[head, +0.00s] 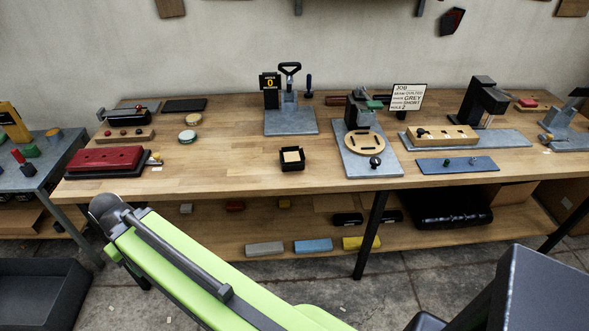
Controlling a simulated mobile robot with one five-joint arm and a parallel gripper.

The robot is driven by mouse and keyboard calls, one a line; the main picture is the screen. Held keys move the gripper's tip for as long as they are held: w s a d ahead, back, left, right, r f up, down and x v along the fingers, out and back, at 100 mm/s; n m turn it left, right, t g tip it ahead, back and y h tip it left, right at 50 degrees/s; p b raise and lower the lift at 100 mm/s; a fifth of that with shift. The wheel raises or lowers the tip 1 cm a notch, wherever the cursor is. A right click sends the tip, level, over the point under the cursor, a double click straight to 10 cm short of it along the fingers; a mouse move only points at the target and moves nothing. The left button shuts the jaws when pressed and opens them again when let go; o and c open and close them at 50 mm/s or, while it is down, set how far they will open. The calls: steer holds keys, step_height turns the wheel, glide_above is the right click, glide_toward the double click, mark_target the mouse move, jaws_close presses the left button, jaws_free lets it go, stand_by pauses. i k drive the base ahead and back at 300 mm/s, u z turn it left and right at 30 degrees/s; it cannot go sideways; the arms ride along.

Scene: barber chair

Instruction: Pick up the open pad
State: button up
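I cannot tell for sure which thing is the open pad. A red padded block (105,158) lies on a dark base at the left front of the wooden workbench (235,170). A flat black pad-like slab (185,105) lies at the back left. A flat blue-grey mat (457,166) with small pieces on it lies at the right front. My lime-green arm link crosses the lower foreground, below and in front of the bench. My gripper's fingers do not show.
A small black tray (292,158) with a tan block stands mid-bench. Grey-based fixtures (290,121) stand at the middle and right, near a job sign (408,97). Bare wood lies between the red block and the tray. A lower shelf (210,236) holds coloured blocks.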

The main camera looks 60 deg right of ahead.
mark_target(292, 158)
steer(key=z, duration=0.15)
steer(key=i, duration=0.95)
steer(key=u, duration=0.1)
